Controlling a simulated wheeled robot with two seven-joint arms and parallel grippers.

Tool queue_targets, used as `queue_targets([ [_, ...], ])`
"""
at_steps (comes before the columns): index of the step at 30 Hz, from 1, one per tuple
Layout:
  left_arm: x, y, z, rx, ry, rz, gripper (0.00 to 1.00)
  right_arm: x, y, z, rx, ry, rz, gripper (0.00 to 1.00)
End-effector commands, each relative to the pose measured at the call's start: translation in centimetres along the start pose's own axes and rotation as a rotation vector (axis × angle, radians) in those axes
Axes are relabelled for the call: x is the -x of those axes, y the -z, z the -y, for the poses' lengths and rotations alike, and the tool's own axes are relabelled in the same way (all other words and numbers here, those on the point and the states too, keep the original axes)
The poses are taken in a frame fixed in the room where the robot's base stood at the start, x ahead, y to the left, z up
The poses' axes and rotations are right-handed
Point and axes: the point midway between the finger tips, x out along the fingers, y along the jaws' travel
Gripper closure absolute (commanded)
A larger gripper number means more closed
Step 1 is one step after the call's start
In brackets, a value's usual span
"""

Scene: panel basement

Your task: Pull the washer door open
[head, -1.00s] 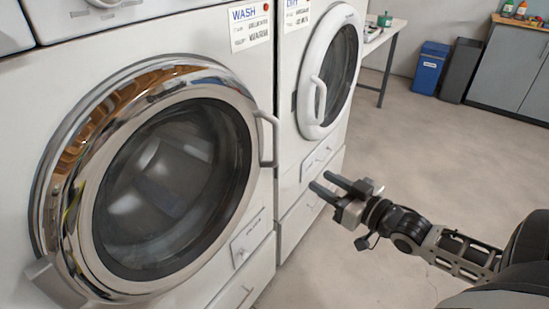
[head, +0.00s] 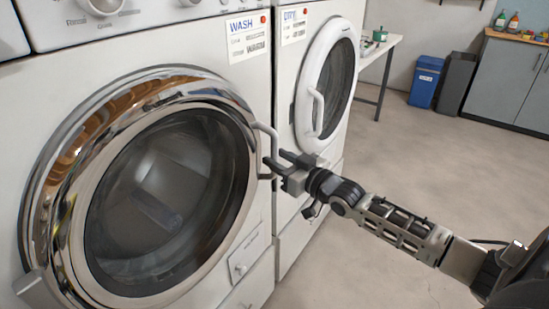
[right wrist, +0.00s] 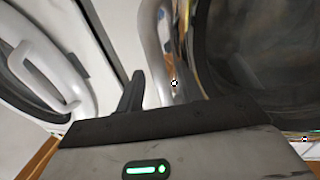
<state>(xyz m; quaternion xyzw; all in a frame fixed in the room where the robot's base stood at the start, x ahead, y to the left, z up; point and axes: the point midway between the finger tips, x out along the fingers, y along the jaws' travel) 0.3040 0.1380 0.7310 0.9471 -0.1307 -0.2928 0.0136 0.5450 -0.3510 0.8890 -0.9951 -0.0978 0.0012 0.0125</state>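The washer door (head: 52,220) is a large round chrome-rimmed door with dark glass, and it looks shut in the head view. Its grey bar handle (head: 274,138) is on the right side of the rim. My right gripper (head: 277,158) is at the lower part of the handle, with its fingers apart. A gap shows between the left finger and the handle. I cannot tell whether either finger touches it. My left gripper is out of view.
A white dryer (head: 286,110) with a round white-rimmed door (head: 307,60) stands right beside the washer. Open floor (head: 430,180) lies to the right. A table (head: 388,45), a blue bin (head: 425,82) and grey cabinets (head: 505,85) stand farther back.

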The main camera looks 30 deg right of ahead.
Motion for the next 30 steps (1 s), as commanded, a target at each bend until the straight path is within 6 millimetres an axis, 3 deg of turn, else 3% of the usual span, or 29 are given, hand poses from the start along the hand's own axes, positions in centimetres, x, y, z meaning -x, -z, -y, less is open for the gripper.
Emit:
queue_targets([
  [6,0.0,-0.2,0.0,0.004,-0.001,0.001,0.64,-1.7,0.0,0.0,0.000,0.000,0.000,0.64],
  [15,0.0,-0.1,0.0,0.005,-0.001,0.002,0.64,-1.8,0.0,0.0,0.000,0.000,0.001,0.64],
  [16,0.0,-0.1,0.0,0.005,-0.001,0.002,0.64,-1.8,0.0,0.0,0.000,0.000,0.000,0.66],
  [20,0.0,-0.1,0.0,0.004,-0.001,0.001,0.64,-1.8,0.0,0.0,0.000,0.000,0.000,1.00],
  [30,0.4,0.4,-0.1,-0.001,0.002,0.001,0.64,-1.1,0.0,0.7,0.000,0.015,0.004,1.00],
])
